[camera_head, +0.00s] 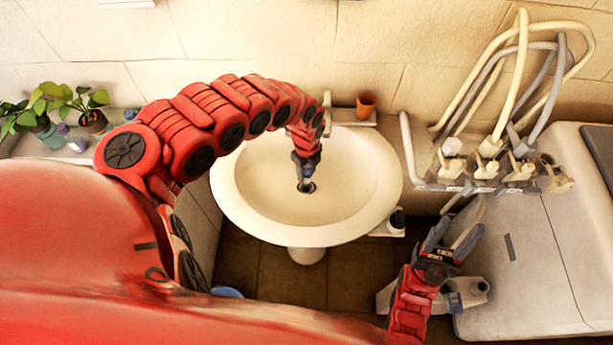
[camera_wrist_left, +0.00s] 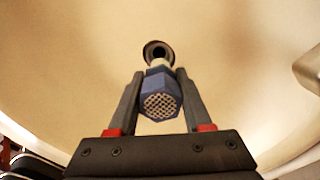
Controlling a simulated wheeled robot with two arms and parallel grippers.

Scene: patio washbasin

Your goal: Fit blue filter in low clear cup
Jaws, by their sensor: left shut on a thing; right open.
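The blue filter (camera_wrist_left: 160,95) is a faceted blue piece with a pale mesh face, seen in the left wrist view. My left gripper (camera_wrist_left: 157,82) is shut on it, one finger on each side. In the head view my left gripper (camera_head: 307,180) reaches down into the basin, over the dark drain ring (camera_wrist_left: 158,50). A pale part shows between filter and ring; I cannot tell whether they touch. I cannot make out a low clear cup for certain. My right gripper (camera_head: 461,222) is open and empty, right of the basin.
The white washbasin (camera_head: 240,213) stands on a pedestal against the stone wall. An orange cup (camera_head: 366,104) stands on its back ledge. Hoses and taps (camera_head: 488,170) are at the right, beside a pale cabinet (camera_head: 530,260). Potted plants (camera_head: 93,120) stand at the left.

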